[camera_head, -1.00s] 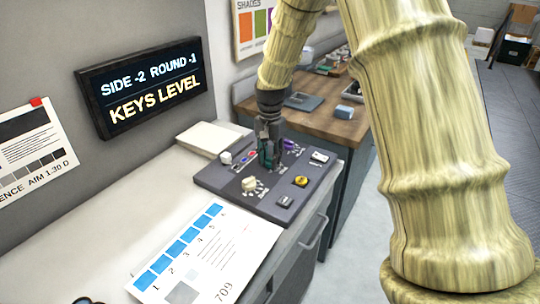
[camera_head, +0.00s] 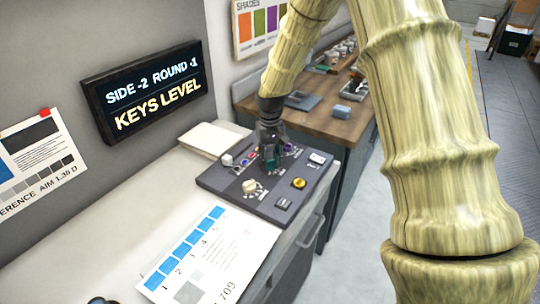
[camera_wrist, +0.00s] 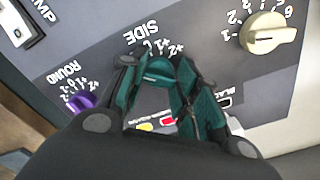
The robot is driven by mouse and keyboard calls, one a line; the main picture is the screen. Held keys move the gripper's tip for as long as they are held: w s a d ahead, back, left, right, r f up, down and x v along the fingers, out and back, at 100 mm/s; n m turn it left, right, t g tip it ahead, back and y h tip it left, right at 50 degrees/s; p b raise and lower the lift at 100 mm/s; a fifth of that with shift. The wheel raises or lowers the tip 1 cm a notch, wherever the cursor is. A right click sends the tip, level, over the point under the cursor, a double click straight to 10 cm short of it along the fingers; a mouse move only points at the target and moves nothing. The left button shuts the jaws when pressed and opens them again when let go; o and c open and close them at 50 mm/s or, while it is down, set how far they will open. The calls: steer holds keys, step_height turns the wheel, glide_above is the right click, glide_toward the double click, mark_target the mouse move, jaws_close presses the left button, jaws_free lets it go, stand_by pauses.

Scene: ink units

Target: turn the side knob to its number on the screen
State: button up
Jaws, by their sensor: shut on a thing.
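The screen (camera_head: 150,88) on the wall reads SIDE -2, ROUND -1, KEYS LEVEL. The dark panel (camera_head: 228,185) lies on the counter below it. My gripper (camera_wrist: 158,82) is shut on the side knob, pointing down at the panel. It also shows in the head view (camera_head: 269,158), where it hides most of the knob. I cannot tell which mark the knob points at; the fingers cover part of the scale.
A purple round knob (camera_wrist: 82,102) is close by on one side, a cream knob (camera_wrist: 265,33) on the other. A lamp switch (camera_wrist: 25,22), a yellow button (camera_head: 299,183) and small coloured keys are also on the panel. A printed sheet (camera_head: 205,255) lies in front.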

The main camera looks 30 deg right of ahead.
mark_target(271, 161)
steer(key=shift+s+f+n+p, duration=0.1)
steer(key=shift+n+p, duration=0.25)
steer(key=shift+n, duration=0.65)
steer(key=o, duration=1)
steer(key=shift+d, duration=0.1)
step_height(271, 161, up, 12)
